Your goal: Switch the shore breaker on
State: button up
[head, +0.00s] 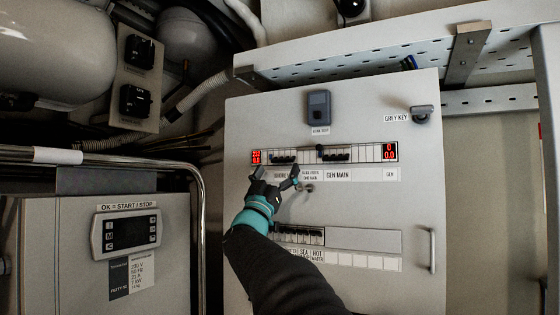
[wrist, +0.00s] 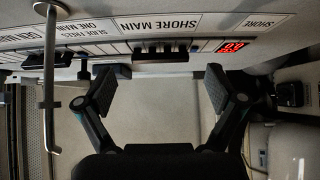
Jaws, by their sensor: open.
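The shore breaker is a row of black toggles (head: 283,160) on the upper strip of the white panel, beside a lit red display (head: 256,157). My gripper (head: 277,176) is open and empty, just below the breaker row, and partly covers the SHORE label. In the wrist view my gripper (wrist: 160,85) has its fingers spread on either side of the shore breaker, apart from it.
The GEN MAIN breaker (head: 337,154) sits to the right, with a dark slide knob (head: 320,148) at its left; a label mentions a slide freeing one main. A small metal knob or key (head: 309,188) juts out below. A lower breaker row (head: 300,235) and door handle (head: 432,250) are nearby.

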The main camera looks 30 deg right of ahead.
aim_at(285, 153)
jog(key=shift+x, duration=1.1)
jog(key=c, duration=1.1)
jog(key=shift+r, duration=0.1)
jog(key=shift+c, duration=0.2)
jog(key=shift+r+p, duration=0.1)
jog(key=shift+p, duration=0.35)
jog(key=shift+s+a+r+g+y+p, duration=0.1)
jog(key=shift+a+r+g+y+p, duration=0.15)
jog(key=shift+g+y, duration=0.2)
jog(key=shift+s+r+g+y, duration=0.1)
jog(key=shift+r+g+y, duration=0.25)
jog(key=shift+g+y, duration=0.55)
jog(key=shift+r+g+y, duration=0.35)
jog(key=shift+g+y, duration=0.3)
jog(key=shift+y, duration=0.35)
jog(key=shift+r+g+y, duration=0.4)
jog(key=shift+g+y, duration=0.2)
jog(key=shift+y, duration=0.35)
jog(key=shift+r+y, duration=0.1)
jog(key=shift+y, duration=0.2)
